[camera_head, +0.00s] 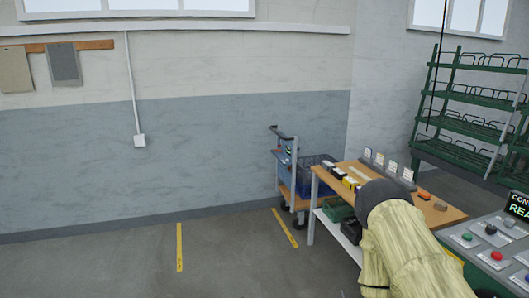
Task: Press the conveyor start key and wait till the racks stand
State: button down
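A control panel (478,247) stands at the right edge, cut off by the frame. My arm, in a pale yellow cover, rises at the lower right beside the panel. My gripper is not visible.
A wooden-topped bench (440,213) stands left of the panel, with small boxes and cards on it. A blue trolley (287,170) with a blue crate (316,174) stands behind it. Yellow floor strips (179,247) mark the open floor at left.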

aim_at(468, 236)
jog(key=u, duration=0.05)
jog(key=i, duration=1.65)
jog(key=z, duration=0.9)
jog(key=i, duration=1.05)
jog(key=z, duration=1.2)
jog(key=i, duration=0.45)
jog(key=z, duration=0.4)
